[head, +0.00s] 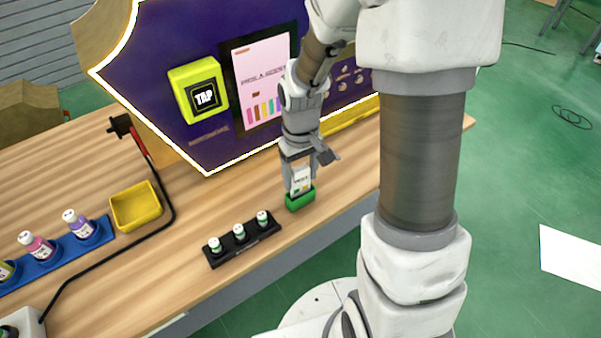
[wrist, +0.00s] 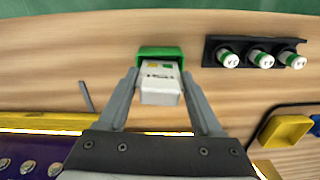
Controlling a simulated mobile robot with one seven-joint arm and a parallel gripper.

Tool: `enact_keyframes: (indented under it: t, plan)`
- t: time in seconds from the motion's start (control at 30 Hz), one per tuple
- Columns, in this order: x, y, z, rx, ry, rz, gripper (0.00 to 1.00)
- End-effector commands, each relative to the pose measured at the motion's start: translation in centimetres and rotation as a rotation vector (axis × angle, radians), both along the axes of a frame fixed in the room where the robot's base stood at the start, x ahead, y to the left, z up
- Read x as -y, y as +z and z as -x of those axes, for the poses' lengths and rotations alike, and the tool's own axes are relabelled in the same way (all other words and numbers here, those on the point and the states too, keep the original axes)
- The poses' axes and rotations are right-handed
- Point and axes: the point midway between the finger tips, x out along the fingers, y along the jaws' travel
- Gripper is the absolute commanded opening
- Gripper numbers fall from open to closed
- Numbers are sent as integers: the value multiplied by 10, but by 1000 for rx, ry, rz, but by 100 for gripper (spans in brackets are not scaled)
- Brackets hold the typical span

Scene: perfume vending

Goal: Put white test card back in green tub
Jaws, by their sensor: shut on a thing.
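The white test card (head: 301,180) is upright between the fingers of my gripper (head: 303,168), which is shut on it. It has a dark printed word and coloured patches, and also shows in the wrist view (wrist: 160,90). The green tub (head: 300,199) stands on the wooden counter directly below the card. The card's lower end meets the tub's opening in the head view; I cannot tell how deep it sits. In the wrist view the tub (wrist: 158,51) shows just beyond the card, between the fingertips (wrist: 160,74).
A black rack (head: 243,239) with three small white-and-green vials stands left of the tub. A yellow tray (head: 136,206) and a blue rack (head: 54,256) of bottles are farther left. The purple panel (head: 220,137) rises behind.

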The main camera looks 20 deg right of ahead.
Motion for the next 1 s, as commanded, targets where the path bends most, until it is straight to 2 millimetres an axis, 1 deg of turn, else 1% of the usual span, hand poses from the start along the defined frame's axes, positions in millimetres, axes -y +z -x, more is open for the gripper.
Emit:
enact_keyframes:
  t: [0.7,1.0]
  plan:
    - [0,-22,0,0,0,0,13]
    - [0,-23,0,0,0,0,13]
